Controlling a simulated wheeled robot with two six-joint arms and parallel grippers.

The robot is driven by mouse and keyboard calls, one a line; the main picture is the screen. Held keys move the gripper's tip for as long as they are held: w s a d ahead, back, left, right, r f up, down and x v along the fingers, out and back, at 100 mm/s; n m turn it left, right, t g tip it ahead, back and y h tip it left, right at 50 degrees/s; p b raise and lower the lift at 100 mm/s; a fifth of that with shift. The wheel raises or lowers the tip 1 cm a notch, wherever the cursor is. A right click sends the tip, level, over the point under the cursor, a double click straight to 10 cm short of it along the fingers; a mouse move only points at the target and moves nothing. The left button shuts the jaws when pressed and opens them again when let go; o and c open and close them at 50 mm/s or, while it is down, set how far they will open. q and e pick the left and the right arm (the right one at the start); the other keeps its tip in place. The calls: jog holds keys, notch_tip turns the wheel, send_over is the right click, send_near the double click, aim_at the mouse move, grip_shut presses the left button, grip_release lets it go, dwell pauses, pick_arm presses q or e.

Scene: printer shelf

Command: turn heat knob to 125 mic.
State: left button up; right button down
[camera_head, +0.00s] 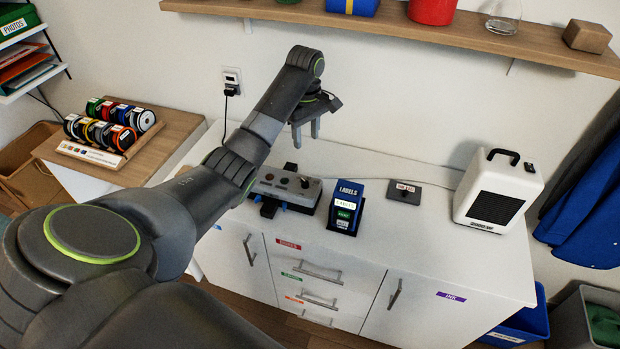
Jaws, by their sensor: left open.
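A grey machine (288,192) with a small control row on top sits on the white cabinet, left of the blue LABELS box. A dark knob (304,182) stands at the right end of its controls; its pointer and markings are too small to read. My left gripper (306,134) is open and empty, with its fingers pointing down. In the picture it shows above and behind the machine, apart from the knob. My left arm comes in from the lower left and passes close to the machine's left side. My right gripper is not in view.
The blue LABELS box (345,207) stands close to the machine's right. Farther right are a small dark plate (405,192) and a white box with a black handle (497,190). A wooden shelf (400,32) overhangs the back. The cabinet top (430,235) is clear in front.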

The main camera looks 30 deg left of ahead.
aim_at(306, 182)
pick_arm(q)
notch_tip(306, 182, down, 16)
jog(key=shift+r+p, duration=0.25)
jog(key=shift+p, duration=0.5)
jog(key=shift+f, duration=0.7)
grip_shut()
